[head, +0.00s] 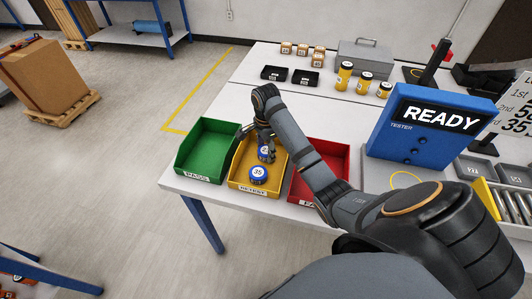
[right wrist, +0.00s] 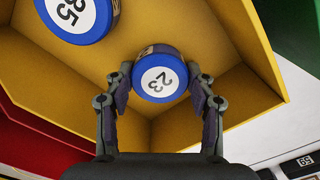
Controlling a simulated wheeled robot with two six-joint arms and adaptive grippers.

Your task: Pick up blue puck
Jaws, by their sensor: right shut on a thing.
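Two blue pucks with white numbered tops are in the yellow bin (head: 240,186). The puck marked 23 (right wrist: 161,78) is between the fingers of my right gripper (right wrist: 160,92) in the right wrist view, with a finger on each side. In the head view this puck (head: 263,153) shows partly behind the gripper (head: 265,148). I cannot tell whether it touches the bin floor. The puck marked 35 (head: 258,173) lies beside it, nearer the bin's labelled front, and is cut off in the right wrist view (right wrist: 75,12). My left gripper is not in view.
A green bin (head: 196,171) marked PASS stands left of the yellow bin, and a red bin (head: 334,153) stands right, partly behind my arm. A blue tester (head: 425,122) reading READY stands further right. Yellow jars (head: 364,83) and black trays (head: 305,77) are at the back.

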